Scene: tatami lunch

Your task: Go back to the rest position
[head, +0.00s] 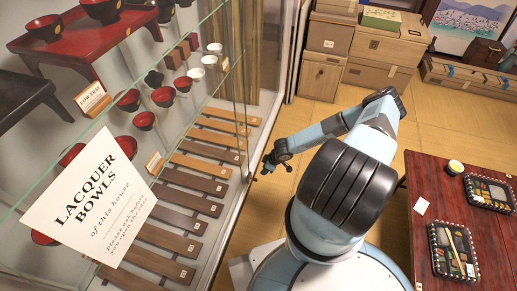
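My gripper (268,166) is in the head view, at the end of my blue-grey arm, left of the arm's bulk. It hangs over the tatami floor close to the glass front of the display cabinet. It is small and dark here, and I cannot tell whether its fingers are apart. I see nothing clearly held in it.
The glass cabinet (243,100) with lacquer bowls fills the left. A red-brown table (421,172) with bento boxes stands at the right. Stacked wooden boxes (322,76) stand at the back. Tatami floor (455,113) is clear between the boxes and the table.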

